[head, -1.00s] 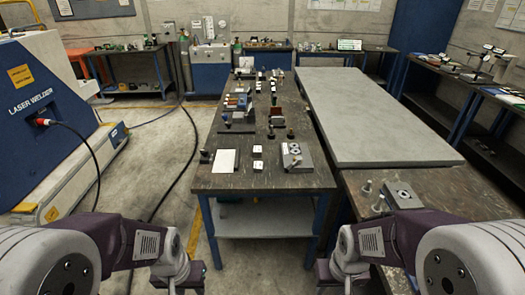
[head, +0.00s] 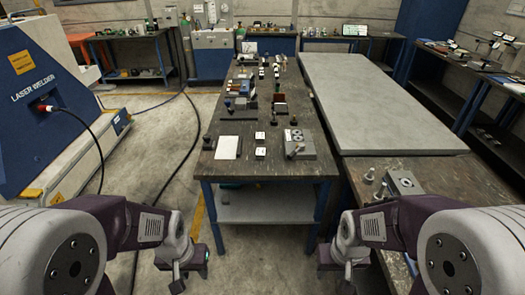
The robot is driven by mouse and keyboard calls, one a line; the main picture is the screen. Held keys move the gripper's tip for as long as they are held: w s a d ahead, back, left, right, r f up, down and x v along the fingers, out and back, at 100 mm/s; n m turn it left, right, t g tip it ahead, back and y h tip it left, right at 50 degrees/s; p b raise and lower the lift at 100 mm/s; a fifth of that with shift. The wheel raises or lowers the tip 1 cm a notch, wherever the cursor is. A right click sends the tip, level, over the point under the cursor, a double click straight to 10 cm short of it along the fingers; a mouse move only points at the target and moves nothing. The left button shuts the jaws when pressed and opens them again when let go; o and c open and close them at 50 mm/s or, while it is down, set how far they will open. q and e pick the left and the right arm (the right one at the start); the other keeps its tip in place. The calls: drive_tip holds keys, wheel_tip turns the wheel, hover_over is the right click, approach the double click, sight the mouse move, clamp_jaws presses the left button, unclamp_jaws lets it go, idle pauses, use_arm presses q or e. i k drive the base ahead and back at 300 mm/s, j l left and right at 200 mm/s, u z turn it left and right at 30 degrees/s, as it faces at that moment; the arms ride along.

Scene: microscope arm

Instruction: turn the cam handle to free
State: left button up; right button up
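A grey block with round fittings (head: 307,141) lies at the near right corner of the long dark workbench. A short dark lever (head: 294,152) with a knob shows at its left front; it may be the cam handle, but it is too small to tell its setting. My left gripper (head: 178,280) hangs in front of the bench, at lower left, apart from everything. My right gripper (head: 347,280) hangs at lower right, short of the benches and apart from the block. The fingers of both are small and dark, and their opening cannot be made out.
A white plate (head: 228,147) and small white blocks (head: 260,152) lie near the bench's front edge. Several parts stand farther back. A grey slab (head: 380,105) lies to the right. Another fixture (head: 404,183) stands on the near right bench. Floor at left is open, crossed by a cable.

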sight(300, 147)
drive_tip(key=i+j, duration=0.1)
drive_tip(key=i, duration=0.45)
drive_tip(key=i+j, duration=0.1)
drive_tip(key=i, duration=0.5)
drive_tip(key=l+z, duration=0.05)
